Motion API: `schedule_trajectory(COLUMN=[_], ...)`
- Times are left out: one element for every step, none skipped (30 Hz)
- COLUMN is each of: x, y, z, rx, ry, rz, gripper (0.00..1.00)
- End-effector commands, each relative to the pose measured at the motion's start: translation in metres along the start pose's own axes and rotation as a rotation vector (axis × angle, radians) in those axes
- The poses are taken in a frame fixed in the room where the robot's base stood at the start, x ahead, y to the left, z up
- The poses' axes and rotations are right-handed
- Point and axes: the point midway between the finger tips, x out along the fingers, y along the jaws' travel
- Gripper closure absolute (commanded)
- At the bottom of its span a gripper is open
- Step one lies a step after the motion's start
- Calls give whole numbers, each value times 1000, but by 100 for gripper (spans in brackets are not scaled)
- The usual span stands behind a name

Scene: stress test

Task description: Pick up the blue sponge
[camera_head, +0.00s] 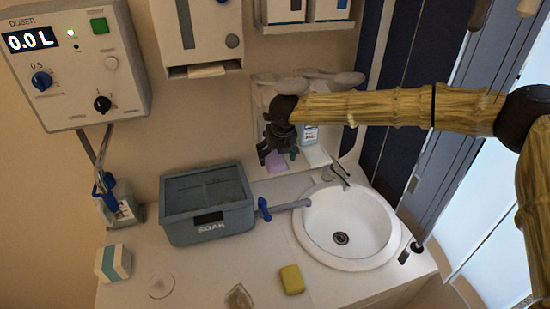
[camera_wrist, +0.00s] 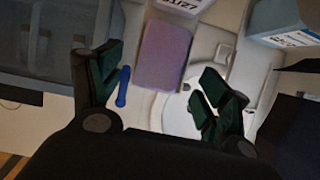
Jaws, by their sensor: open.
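No plainly blue sponge stands out. A white and teal block (camera_head: 113,262), possibly a sponge, lies on the counter at the far left. A yellow sponge (camera_head: 292,280) lies near the counter's front. A flat purple block (camera_head: 275,160) sits at the back by the wall, partly hidden by my gripper (camera_head: 277,155). In the wrist view the purple block (camera_wrist: 166,52) shows ahead, between and beyond the fingertips of my gripper (camera_wrist: 160,82). My gripper is open and empty, its fingers apart. I cannot tell its exact distance from the purple block.
A grey SOAK basin (camera_head: 208,226) with a blue-handled tap stands left of the round white sink (camera_head: 345,240). A bottle (camera_head: 120,208) stands left of the basin. A labelled white box (camera_head: 309,134) is close right of my gripper. A towel dispenser (camera_head: 198,35) hangs above.

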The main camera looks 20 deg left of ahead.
Motion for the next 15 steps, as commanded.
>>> schedule_trajectory(x=[6, 10, 14, 17, 20, 22, 24, 26, 27, 28, 29, 29, 29, 29, 29], y=[0, 0, 0, 0, 0, 0, 0, 0, 0, 0, 0, 0, 0, 0, 0], z=[-1, -1, -1, -1, -1, -1, -1, -1, -2, -2, -2, -2, -2, -2, -2], rx=[0, 0, 0, 0, 0, 0, 0, 0, -1, -1, -1, -1, -1, -1, -1], ry=[4, 3, 4, 3, 3, 3, 3, 2, 2, 2, 2, 2, 2, 2, 2], rz=[1, 1, 1, 2, 3, 3, 3, 3, 3, 3, 3, 3, 3, 3, 3], gripper=[23, 23, 23, 23, 23, 23, 23, 23, 23, 23, 23, 23, 23, 23, 23])
